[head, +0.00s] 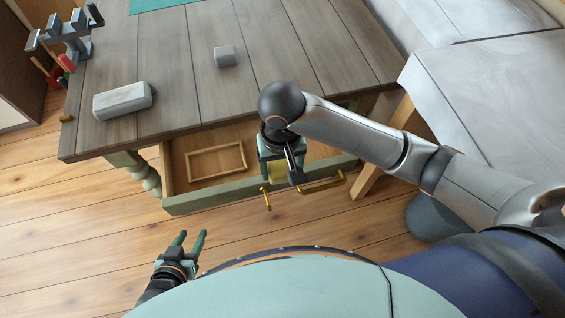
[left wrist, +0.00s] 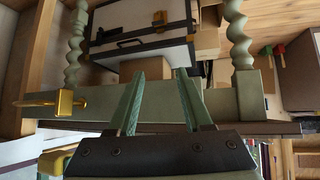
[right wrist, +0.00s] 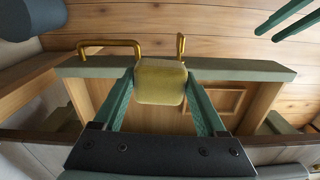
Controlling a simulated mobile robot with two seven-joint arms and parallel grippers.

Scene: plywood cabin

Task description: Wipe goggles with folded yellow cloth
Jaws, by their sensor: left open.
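The folded yellow cloth (right wrist: 160,82) is a thick square pad between the fingers of my right gripper (right wrist: 161,72), which touch both its sides. In the right wrist view it overlaps the drawer's front rim, so it appears lifted off the drawer floor. In the head view my right gripper (head: 280,158) is over the open drawer (head: 205,202), with a bit of yellow showing beneath it. My left gripper (head: 188,241) is open and empty, low in front of the table; its spread fingers also show in the left wrist view (left wrist: 160,75). I cannot make out any goggles.
A thin wooden frame (head: 215,160) lies in the drawer. The drawer has a brass handle (head: 322,186).

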